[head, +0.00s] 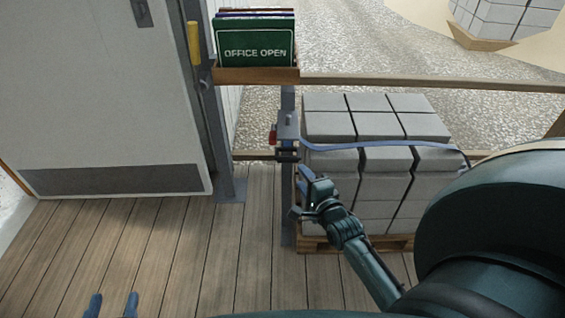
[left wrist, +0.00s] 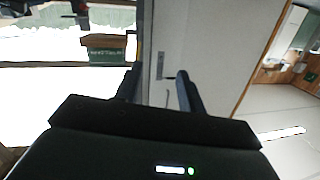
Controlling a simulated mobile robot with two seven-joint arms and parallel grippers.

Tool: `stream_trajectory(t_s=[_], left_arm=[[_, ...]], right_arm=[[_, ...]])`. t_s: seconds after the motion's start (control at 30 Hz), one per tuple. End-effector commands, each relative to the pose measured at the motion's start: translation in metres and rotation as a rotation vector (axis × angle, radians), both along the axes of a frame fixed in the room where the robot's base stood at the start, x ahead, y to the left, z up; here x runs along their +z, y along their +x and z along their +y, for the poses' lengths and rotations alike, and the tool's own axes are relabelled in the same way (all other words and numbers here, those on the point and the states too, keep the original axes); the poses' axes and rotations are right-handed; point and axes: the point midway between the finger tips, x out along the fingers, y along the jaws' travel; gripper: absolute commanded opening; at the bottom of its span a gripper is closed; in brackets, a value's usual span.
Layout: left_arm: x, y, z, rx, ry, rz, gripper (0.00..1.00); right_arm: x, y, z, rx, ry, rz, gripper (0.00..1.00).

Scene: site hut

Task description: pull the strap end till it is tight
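A blue strap (head: 385,146) runs over a stack of grey blocks (head: 365,118), from a grey fitting (head: 288,125) on a post to the right side of the stack. A small red part (head: 273,134) sits beside the fitting, with a dark bracket (head: 287,155) below. The strap's loose end cannot be made out clearly. My right gripper (head: 311,182) is just below and right of the bracket; whether its fingers hold anything is unclear. My left gripper (head: 112,305) is open and empty at the bottom left, away from the strap; its spread fingers also show in the left wrist view (left wrist: 158,88).
A wooden holder (head: 255,75) with a green "OFFICE OPEN" sign (head: 256,43) is above the fitting. A grey door (head: 105,90) stands left. The plank floor (head: 190,255) is clear.

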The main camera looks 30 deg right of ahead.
Motion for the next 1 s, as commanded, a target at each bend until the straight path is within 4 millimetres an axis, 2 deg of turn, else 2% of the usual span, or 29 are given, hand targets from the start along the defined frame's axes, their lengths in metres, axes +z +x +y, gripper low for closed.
stream_trajectory(t_s=[0.1, 0.3, 0.5, 0.67, 0.93, 1.0], left_arm=[[-0.004, 0.001, -0.003, -0.012, -0.002, -0.059, 0.4], [-0.004, 0.0, -0.008, -0.041, -0.011, -0.165, 0.4], [-0.001, -0.003, -0.013, -0.064, -0.023, -0.238, 0.4], [0.0, -0.003, -0.015, -0.072, -0.028, -0.259, 0.4], [0.002, -0.004, -0.015, -0.074, -0.028, -0.263, 0.4], [0.001, -0.004, -0.015, -0.074, -0.029, -0.263, 0.4]], right_arm=[[-0.007, 0.027, -0.004, 0.001, -0.002, -0.003, 0.4], [-0.015, 0.067, -0.01, 0.002, -0.004, -0.001, 0.4], [-0.019, 0.094, -0.014, 0.002, -0.004, 0.0, 0.4], [-0.02, 0.103, -0.015, 0.002, -0.004, 0.001, 0.4], [-0.019, 0.104, -0.015, 0.002, -0.004, 0.001, 0.4], [-0.019, 0.103, -0.015, 0.002, -0.004, 0.001, 0.35]])
